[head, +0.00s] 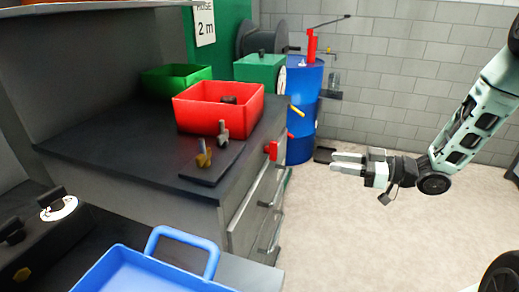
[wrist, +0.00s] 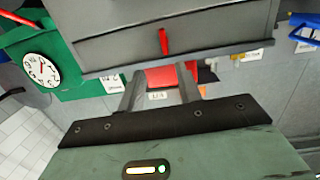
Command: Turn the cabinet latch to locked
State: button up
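A red latch-like part (head: 272,150) sits on the front of the grey cabinet (head: 240,215), near its upper right corner. In the wrist view a thin red lever (wrist: 163,41) stands upright on a grey panel, and a red block (wrist: 165,76) shows beyond the fingers. I cannot tell which of these is the latch or how it is set. My gripper (head: 334,162) is open and empty, in the air to the right of the cabinet front and apart from it. Its two fingers (wrist: 160,72) also show in the wrist view.
A red bin (head: 215,118), a green bin (head: 170,80) and small fittings stand on the cabinet top. A blue drum (head: 303,125) stands behind. Drawer handles (head: 265,203) stick out from the front. The floor (head: 340,235) right of the cabinet is clear.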

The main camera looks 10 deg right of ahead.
jog(key=y+p, duration=0.1)
send_near(273, 151)
jog(key=x, duration=0.8)
jog(key=shift+w, duration=0.4)
grip_shut()
